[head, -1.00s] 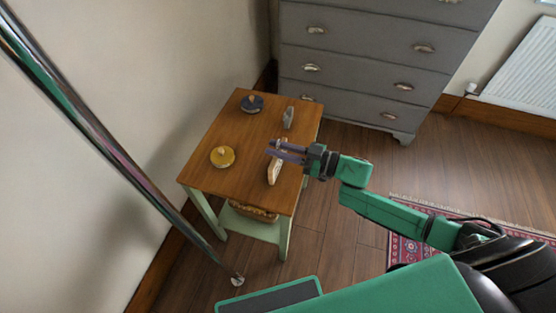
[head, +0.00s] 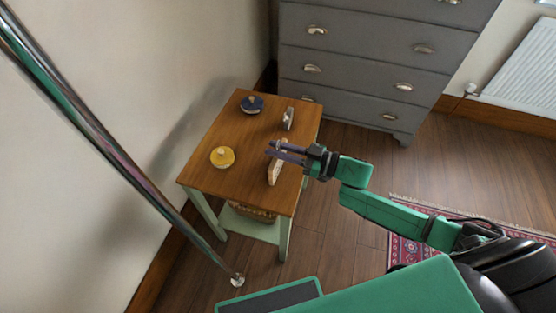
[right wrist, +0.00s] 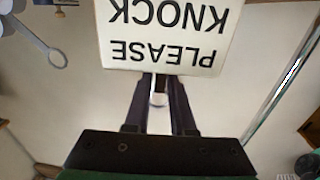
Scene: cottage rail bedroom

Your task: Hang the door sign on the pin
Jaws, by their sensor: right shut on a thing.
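The door sign (right wrist: 165,32) is a cream board lettered "PLEASE KNOCK", upside down in the right wrist view, its upper part cut off by the frame. My right gripper (right wrist: 160,82) is shut on it, with a small pale piece between the fingers. In the head view my right gripper (head: 271,149) is over the right part of the small table, and the sign (head: 275,172) shows nearly edge-on as a narrow pale slab. I cannot make out the pin for certain. My left gripper is not in view.
The wooden table (head: 208,177) bears a yellow lidded thing (head: 223,157), a dark blue one (head: 252,104) and a small grey object (head: 288,119). A chrome pole (head: 130,165) crosses the left side. A grey drawer chest (head: 365,65) stands behind. Open floor lies to the right.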

